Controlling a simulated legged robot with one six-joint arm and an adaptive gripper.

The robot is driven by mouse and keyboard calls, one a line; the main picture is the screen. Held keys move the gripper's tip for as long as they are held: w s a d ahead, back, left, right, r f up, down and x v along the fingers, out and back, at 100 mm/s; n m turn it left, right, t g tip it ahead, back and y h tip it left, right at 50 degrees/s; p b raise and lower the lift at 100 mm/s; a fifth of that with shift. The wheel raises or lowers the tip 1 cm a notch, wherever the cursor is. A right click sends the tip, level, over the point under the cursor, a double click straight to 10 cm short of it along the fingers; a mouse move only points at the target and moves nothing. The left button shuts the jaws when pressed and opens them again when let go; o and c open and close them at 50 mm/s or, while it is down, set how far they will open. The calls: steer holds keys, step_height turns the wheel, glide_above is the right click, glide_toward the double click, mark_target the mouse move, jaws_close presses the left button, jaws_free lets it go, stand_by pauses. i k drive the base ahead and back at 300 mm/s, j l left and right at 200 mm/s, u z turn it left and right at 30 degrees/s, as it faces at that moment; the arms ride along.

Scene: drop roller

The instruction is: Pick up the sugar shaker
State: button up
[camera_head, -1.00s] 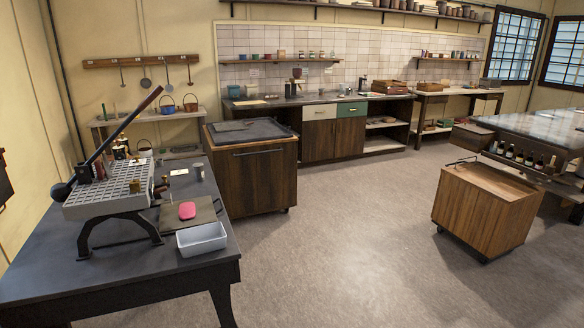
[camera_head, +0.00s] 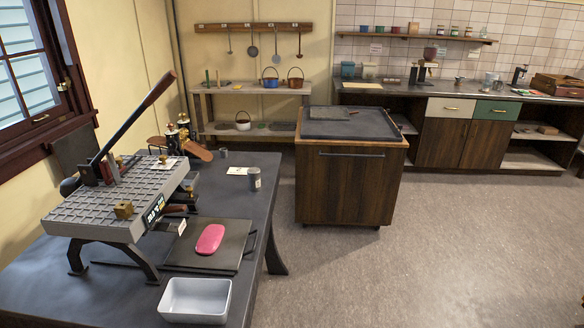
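A small grey metal canister (camera_head: 255,181), which looks like the sugar shaker, stands upright near the right edge of the dark work table (camera_head: 262,217). A white card (camera_head: 238,171) lies just left of it. A smaller, shorter dark cup (camera_head: 224,153) stands behind the card. No part of my arm or gripper shows, so its state is not visible.
A lever press with a grid bed (camera_head: 105,205) fills the table's left side. A pink block (camera_head: 210,238) lies on a dark board (camera_head: 238,252), with a white tray (camera_head: 195,300) in front. A wooden cabinet (camera_head: 348,187) stands behind right. The floor (camera_head: 430,265) right of the table is clear.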

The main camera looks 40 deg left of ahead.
mark_target(254, 173)
steer(key=i+u, duration=0.35)
steer(key=i, duration=0.2)
steer(key=i+u, duration=0.3)
steer(key=i, duration=0.25)
steer(key=i+l+u, duration=0.35)
steer(key=i, duration=0.2)
steer(key=i+j+u, duration=0.15)
steer(key=u, duration=0.25)
steer(key=i+u, duration=0.65)
steer(key=u, duration=0.15)
steer(key=i+l+u, duration=0.2)
steer(key=u, duration=0.2)
steer(key=i+u, duration=0.25)
steer(key=u, duration=0.15)
steer(key=i+u, duration=0.25)
steer(key=u, duration=0.15)
steer(key=i+u, duration=0.25)
steer(key=u, duration=0.15)
steer(key=i+l+u, duration=0.2)
steer(key=u, duration=0.15)
